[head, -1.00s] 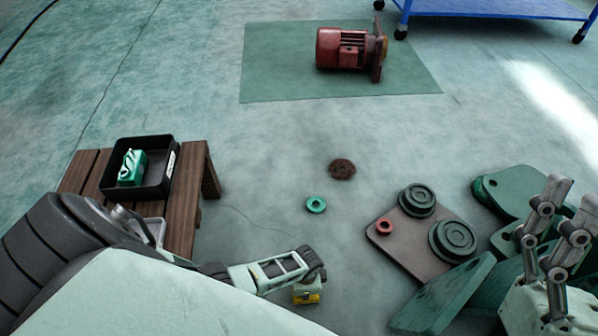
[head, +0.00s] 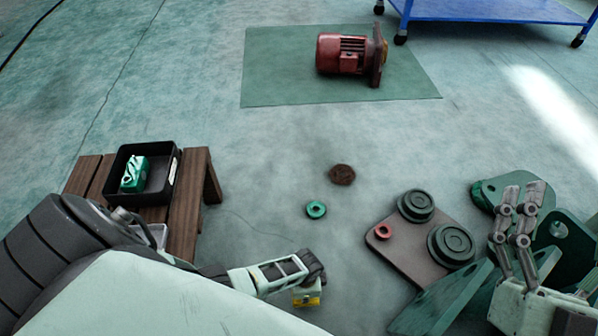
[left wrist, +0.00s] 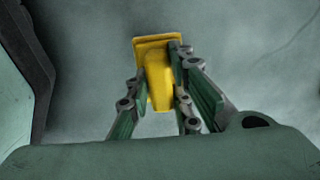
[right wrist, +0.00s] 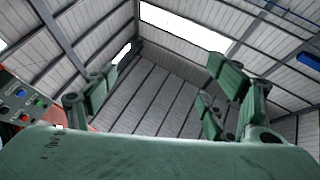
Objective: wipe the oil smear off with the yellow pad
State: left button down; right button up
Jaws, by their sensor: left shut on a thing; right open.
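The yellow pad (left wrist: 158,75) is between the fingers of my left gripper (left wrist: 160,88), which is shut on it. In the head view the yellow pad (head: 312,300) shows low in the middle, below the end of my left arm. A dark brown round patch (head: 342,174), which looks like the oil smear, lies on the floor above and to the right of the pad, clear of it. My right gripper (head: 517,210) is open and empty at the right. In the right wrist view it (right wrist: 165,80) points up towards the roof.
A green ring (head: 316,209) lies near the smear. A brown plate (head: 400,251) holds green discs and a red ring (head: 383,231). Green plates (head: 440,300) lie around my right gripper. A wooden bench (head: 196,190) carries a black tray (head: 165,190). A red motor (head: 342,53) sits on a green mat.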

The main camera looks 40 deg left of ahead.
pick_arm(q)
jog(key=shift+r+p, duration=0.3)
jog(key=shift+r, duration=0.25)
jog(key=shift+r+p, duration=0.3)
jog(key=shift+p, duration=0.3)
jog(key=shift+r, duration=0.2)
jog(key=shift+r+p, duration=0.5)
jog(key=shift+p, duration=0.25)
jog(key=shift+r+p, duration=0.5)
jog(key=shift+p, duration=0.05)
pick_arm(e)
jog(key=d+f+g+h, duration=0.1)
jog(key=f+g, duration=0.4)
jog(key=f, duration=0.5)
jog(key=d+f+g+h, duration=0.2)
jog(key=f+g, duration=0.4)
jog(key=f, duration=0.4)
jog(key=shift+s+f+m+g+h, duration=0.2)
jog(key=shift+s+m+g+h, duration=0.1)
jog(key=shift+h, duration=0.2)
